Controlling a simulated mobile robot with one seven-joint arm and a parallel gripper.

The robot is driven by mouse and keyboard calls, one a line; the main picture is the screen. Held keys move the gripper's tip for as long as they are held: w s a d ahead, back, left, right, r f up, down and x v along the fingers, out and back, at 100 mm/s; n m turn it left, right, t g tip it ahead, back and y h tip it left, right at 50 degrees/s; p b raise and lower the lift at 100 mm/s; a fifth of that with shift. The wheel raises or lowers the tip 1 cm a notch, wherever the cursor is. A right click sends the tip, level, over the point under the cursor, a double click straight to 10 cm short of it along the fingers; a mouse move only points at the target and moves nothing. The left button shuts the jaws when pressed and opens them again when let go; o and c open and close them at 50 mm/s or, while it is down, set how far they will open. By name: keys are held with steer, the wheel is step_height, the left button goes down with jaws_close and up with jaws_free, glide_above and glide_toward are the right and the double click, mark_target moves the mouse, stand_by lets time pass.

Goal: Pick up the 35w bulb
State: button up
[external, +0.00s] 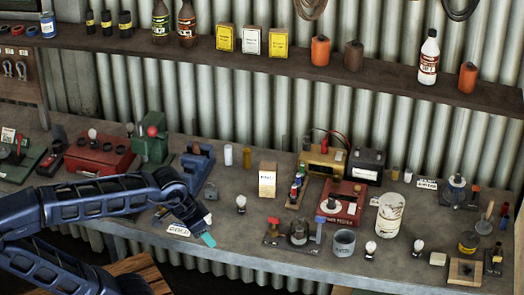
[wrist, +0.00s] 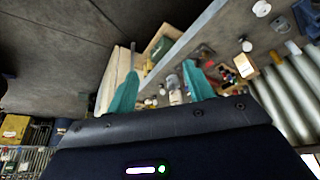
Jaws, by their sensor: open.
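Several white bulbs with dark bases stand upright on the workbench. One bulb (external: 241,204) is just right of my gripper, and two more, a middle bulb (external: 370,249) and a right bulb (external: 418,247), stand near the front edge. I cannot read which is 35w. My gripper (external: 208,239) is over the bench's front edge, apart from the bulbs. In the wrist view my gripper (wrist: 163,84) shows two teal fingers spread with nothing between them. A small white round object (wrist: 246,45) there may be a bulb.
A blue vise-like tool (external: 197,168) and a cardboard box (external: 267,180) stand behind. A grey cup (external: 343,242) and a white tub (external: 390,214) stand right. Bare bench (external: 235,235) lies around the nearest bulb.

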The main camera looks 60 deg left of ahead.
steer(key=shift+o, duration=0.5)
steer(key=shift+w, duration=0.1)
steer(key=n+t+h, duration=0.4)
steer(key=n+h, duration=0.4)
steer(key=n, duration=1.6)
glide_above(241, 204)
steer(key=s+d, duration=0.5)
steer(key=d, duration=0.2)
step_height(241, 204, down, 16)
steer(key=f, duration=0.1)
steer(key=a+f+n+t, duration=0.1)
steer(key=a+f+n, duration=0.1)
steer(key=a, duration=0.2)
steer(key=a+f+n+t+y, duration=0.1)
steer(key=a+f+n, duration=0.1)
steer(key=a, duration=0.2)
steer(key=a+f+n+t, duration=0.1)
steer(key=a+f+n, duration=0.1)
steer(key=a, duration=0.2)
steer(key=shift+s+a+f+y, duration=0.3)
steer(key=shift+s+f, duration=0.1)
steer(key=x, duration=0.5)
steer(key=shift+w+d, duration=0.1)
steer(key=shift+w, duration=0.1)
steer(key=shift+x, duration=2.65)
steer(key=shift+s+d+f, duration=0.1)
steer(key=shift+s+f, duration=0.1)
steer(key=c, duration=1.1)
